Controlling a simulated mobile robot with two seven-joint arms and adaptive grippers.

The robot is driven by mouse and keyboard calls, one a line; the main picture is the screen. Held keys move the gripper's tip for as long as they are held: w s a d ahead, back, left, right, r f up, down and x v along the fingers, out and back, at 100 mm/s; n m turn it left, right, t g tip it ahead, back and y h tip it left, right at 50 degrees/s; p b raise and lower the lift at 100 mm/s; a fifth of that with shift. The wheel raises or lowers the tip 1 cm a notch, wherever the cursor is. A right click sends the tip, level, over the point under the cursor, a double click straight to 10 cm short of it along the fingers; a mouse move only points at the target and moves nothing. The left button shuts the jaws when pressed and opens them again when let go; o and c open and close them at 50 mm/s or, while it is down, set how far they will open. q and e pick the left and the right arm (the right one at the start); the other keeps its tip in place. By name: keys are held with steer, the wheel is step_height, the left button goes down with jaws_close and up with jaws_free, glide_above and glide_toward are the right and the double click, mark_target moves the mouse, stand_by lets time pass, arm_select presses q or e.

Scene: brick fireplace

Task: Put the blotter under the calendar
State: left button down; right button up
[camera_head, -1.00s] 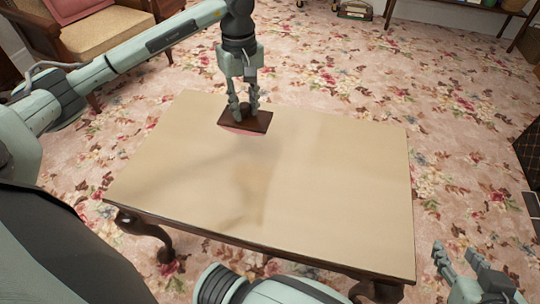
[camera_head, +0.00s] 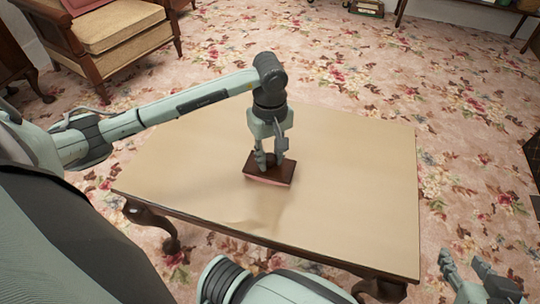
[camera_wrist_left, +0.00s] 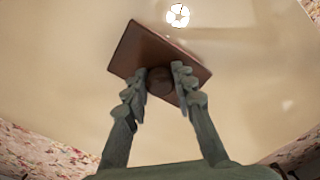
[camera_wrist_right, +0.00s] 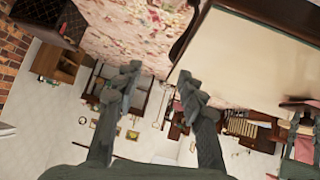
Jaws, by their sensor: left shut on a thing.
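The blotter (camera_head: 268,178) is a small dark brown wooden block with a round knob on top and a pinkish underside. My left gripper (camera_head: 270,160) points down over the middle of the table and is shut on the blotter's knob. In the left wrist view the knob sits between the two fingers, with the blotter's flat top (camera_wrist_left: 143,50) beyond. I cannot tell whether the blotter touches the tabletop. My right gripper (camera_head: 464,262) is open and empty, right of the table's near corner; it also shows in its wrist view (camera_wrist_right: 158,82). I see no calendar.
The pale-topped table (camera_head: 360,190) with dark curved legs is otherwise bare, with free room around the blotter. A wooden armchair (camera_head: 105,30) stands at the back left on the flowered carpet (camera_head: 360,70).

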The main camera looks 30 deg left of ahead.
stand_by(0.4)
arm_select(q)
steer(key=c, duration=1.3)
jaws_free()
steer(key=shift+o, duration=0.2)
